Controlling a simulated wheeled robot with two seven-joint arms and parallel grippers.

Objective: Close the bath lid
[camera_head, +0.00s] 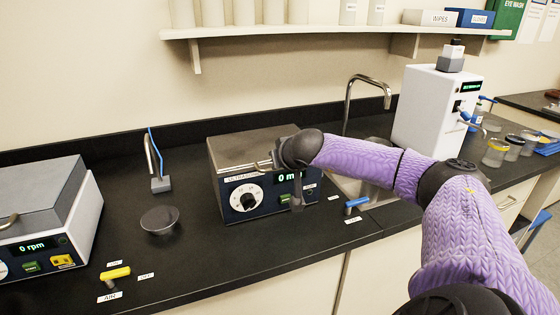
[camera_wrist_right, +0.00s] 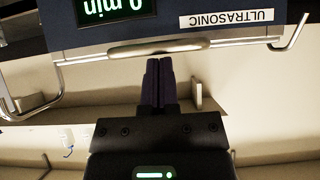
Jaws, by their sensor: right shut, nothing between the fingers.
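The ultrasonic bath (camera_head: 230,206) stands on the black counter in the middle of the head view. Its grey lid (camera_head: 250,143) lies flat or nearly flat across the top; I cannot tell whether a small gap remains. The wrist view is upside down and shows the bath front with its ULTRASONIC label (camera_wrist_right: 227,18) and a metal handle bar (camera_wrist_right: 160,48). My right gripper (camera_wrist_right: 160,62) is shut and empty, its fingertips close to the middle of the bar; contact is unclear. In the head view my right wrist covers the bath's front right top corner. My left gripper is out of view.
A centrifuge (camera_head: 50,215) stands at the left, with a dark bowl (camera_head: 160,219) between it and the bath. A yellow-handled valve (camera_head: 115,273) is near the front edge. A tap (camera_head: 348,105), sink and white instrument (camera_head: 432,110) are at the right. A shelf (camera_head: 300,31) runs above.

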